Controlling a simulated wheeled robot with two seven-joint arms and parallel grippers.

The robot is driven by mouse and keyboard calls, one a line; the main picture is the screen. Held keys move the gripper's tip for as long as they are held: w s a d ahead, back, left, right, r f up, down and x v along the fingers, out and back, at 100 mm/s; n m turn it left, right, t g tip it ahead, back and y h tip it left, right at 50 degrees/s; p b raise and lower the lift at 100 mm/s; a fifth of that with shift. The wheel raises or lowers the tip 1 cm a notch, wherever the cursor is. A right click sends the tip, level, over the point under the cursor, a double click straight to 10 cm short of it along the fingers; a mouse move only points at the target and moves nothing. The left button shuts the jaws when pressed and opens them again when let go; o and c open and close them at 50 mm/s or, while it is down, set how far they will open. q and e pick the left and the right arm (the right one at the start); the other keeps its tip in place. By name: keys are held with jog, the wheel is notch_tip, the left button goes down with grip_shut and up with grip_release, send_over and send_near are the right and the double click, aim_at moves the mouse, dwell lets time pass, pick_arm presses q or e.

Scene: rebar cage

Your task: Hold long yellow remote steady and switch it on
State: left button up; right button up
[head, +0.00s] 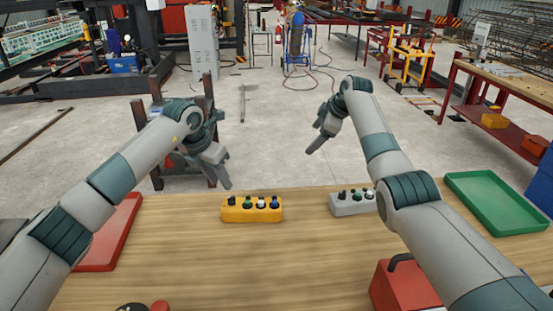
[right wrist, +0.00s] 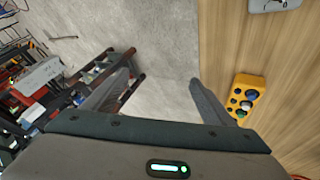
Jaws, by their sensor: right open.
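The long yellow remote (head: 236,214) lies on the wooden table near its far edge, with a row of dark, green, white and blue knobs on top. It also shows in the right wrist view (right wrist: 259,81), right of the fingers. My left gripper (head: 218,172) hangs near the table's far edge, left of and beyond the yellow remote, not touching it; its finger opening is unclear. My right gripper (head: 318,138) is raised beyond the far edge, right of the yellow remote. In the right wrist view (right wrist: 160,88) its fingers are spread and empty.
A grey remote (head: 346,210) with knobs lies right of the yellow one, partly behind my right arm. A red tray (head: 103,240) is at left, a green tray (head: 484,203) at right. A red box (head: 392,288) stands near front right. The table's middle is clear.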

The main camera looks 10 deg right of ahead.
jog(key=s+a+n+g, duration=0.1)
jog(key=s+a+g, duration=0.2)
jog(key=s+a, duration=0.35)
jog(key=n+g+h, duration=0.1)
jog(key=g+h, duration=0.2)
send_over(276, 205)
jog(key=shift+w+d+r, duration=0.1)
jog(key=shift+w, duration=0.25)
notch_tip(276, 205, down, 17)
jog(key=shift+f, duration=0.2)
jog(key=shift+c, duration=0.3)
